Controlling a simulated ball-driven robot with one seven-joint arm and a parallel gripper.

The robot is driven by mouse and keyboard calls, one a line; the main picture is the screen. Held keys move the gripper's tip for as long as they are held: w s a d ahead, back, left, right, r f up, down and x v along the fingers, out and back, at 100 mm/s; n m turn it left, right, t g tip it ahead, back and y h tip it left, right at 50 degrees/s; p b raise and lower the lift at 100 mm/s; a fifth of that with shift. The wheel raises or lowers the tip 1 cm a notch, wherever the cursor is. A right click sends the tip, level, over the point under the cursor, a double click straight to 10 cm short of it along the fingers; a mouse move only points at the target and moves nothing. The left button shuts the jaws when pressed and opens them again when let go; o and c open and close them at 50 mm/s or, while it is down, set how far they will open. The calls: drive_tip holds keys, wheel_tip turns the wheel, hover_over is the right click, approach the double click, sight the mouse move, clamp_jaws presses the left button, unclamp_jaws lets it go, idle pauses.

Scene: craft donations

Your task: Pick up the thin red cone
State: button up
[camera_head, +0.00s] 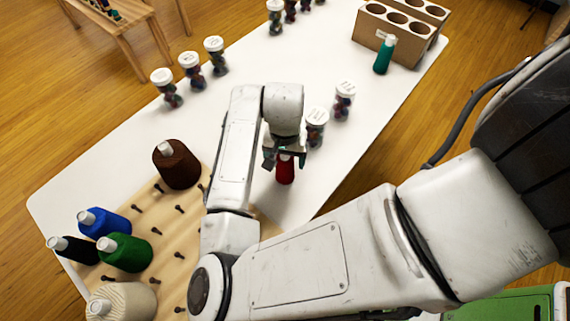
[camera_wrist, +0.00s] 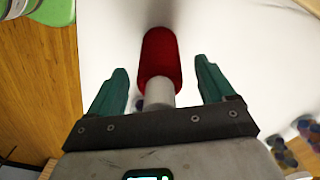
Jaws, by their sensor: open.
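The thin red cone (camera_head: 285,171) stands on the white table just beyond the edge of the pegboard in the head view, partly hidden by my gripper (camera_head: 284,156). In the wrist view the red cone (camera_wrist: 160,62) shows its pale tip (camera_wrist: 160,95) toward the gripper. My gripper (camera_wrist: 160,82) is open, with one green finger on each side of the cone's tip. Both fingers look apart from the cone, with gaps on both sides.
Jars with white lids (camera_head: 316,128) stand close to the gripper. Several thread cones, including a brown one (camera_head: 177,165), stand on the wooden pegboard (camera_head: 160,220). A teal cone (camera_head: 384,54) stands beside a cardboard holder (camera_head: 394,50).

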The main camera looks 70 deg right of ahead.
drive_tip(key=c, duration=1.2)
drive_tip(key=shift+o, duration=0.2)
